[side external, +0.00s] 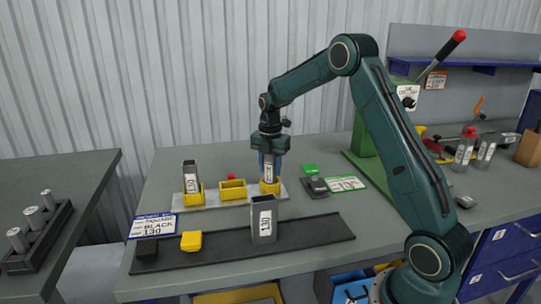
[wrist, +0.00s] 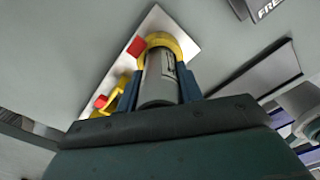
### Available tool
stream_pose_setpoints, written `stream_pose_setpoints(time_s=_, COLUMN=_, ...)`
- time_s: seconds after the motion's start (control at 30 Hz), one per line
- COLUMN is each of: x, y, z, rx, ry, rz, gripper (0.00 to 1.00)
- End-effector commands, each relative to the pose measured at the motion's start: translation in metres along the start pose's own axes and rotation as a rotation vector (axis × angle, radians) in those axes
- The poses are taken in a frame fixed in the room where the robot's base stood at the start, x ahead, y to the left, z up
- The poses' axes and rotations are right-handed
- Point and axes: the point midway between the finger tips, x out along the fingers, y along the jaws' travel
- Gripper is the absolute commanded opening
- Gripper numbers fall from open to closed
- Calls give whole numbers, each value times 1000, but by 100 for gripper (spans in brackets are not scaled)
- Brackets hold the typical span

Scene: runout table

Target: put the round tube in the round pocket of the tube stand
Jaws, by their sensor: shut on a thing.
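A grey round tube with a white label (side external: 269,172) stands upright between the fingers of my gripper (side external: 270,160). My gripper is shut on it. The tube stand is a pale plate (side external: 213,205) with three yellow pockets. The tube's lower end meets the right pocket, the round one (side external: 270,188). In the wrist view, the yellow ring of the round pocket (wrist: 178,42) curves around the far end of the tube (wrist: 160,82), between the blue fingers. How deep the tube sits is hidden.
A square tube (side external: 191,176) stands in the stand's left pocket; the middle pocket (side external: 233,188) looks empty. Another square tube (side external: 264,220) stands on the dark rail (side external: 315,232) in front, near a yellow block (side external: 191,241). Black and green items (side external: 314,184) lie right of the stand.

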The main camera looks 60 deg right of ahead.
Motion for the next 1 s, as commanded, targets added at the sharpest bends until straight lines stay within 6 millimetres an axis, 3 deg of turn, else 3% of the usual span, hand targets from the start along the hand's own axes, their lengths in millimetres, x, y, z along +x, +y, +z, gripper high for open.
stream_pose_setpoints(time_s=0.5, x=7, y=0, z=0, rx=0, ry=0, rz=1, gripper=11)
stream_pose_setpoints(time_s=0.53, x=8, y=0, z=0, rx=0, ry=0, rz=1, gripper=40)
stream_pose_setpoints(time_s=0.63, x=7, y=0, z=0, rx=0, ry=0, rz=0, gripper=58)
stream_pose_setpoints(time_s=1.0, x=5, y=0, z=0, rx=0, ry=0, rz=1, gripper=58)
